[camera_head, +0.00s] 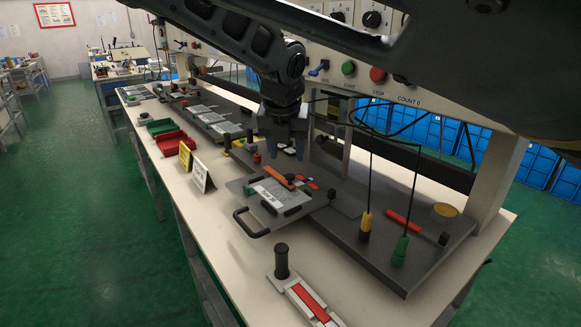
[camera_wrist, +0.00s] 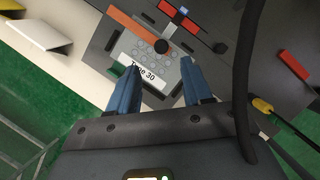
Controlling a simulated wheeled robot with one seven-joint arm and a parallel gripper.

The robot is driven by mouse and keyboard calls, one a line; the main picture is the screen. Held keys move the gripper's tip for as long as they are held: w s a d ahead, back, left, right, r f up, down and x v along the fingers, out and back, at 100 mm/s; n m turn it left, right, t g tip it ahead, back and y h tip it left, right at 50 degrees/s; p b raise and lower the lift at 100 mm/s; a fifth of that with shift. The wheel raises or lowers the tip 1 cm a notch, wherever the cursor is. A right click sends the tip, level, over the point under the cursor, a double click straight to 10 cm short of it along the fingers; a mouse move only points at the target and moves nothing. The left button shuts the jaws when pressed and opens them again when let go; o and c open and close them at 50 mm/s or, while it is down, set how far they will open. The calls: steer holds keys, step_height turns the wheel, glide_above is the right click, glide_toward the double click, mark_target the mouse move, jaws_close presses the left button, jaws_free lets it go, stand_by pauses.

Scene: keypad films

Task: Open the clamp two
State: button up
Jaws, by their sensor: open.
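My gripper (camera_head: 286,153) is open and empty above the fixture plate (camera_head: 240,190). In the wrist view its two blue fingers (camera_wrist: 160,66) stand apart, with the keypad film (camera_wrist: 150,78) marked "Type 30" between and beyond them. An orange bar (camera_head: 279,178) with a dark knob lies across the film; it also shows in the wrist view (camera_wrist: 135,28). A red bar with a small blue-white part (camera_wrist: 182,12) is just beyond it. I cannot tell which of these is clamp two. The fingers look apart from the bars.
A separate red bar with a black handle (camera_head: 281,262) lies at the near table edge. Yellow (camera_head: 365,224) and green (camera_head: 400,250) tools hang on black cables at right. A yellow sign (camera_head: 185,157) and white sign (camera_head: 203,177) stand left. Buttons line the panel above.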

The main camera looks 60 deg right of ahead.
mark_target(290, 175)
steer(key=x, duration=0.7)
steer(key=shift+d+f, duration=0.1)
steer(key=shift+f, duration=0.05)
steer(key=shift+c, duration=0.4)
jaws_close()
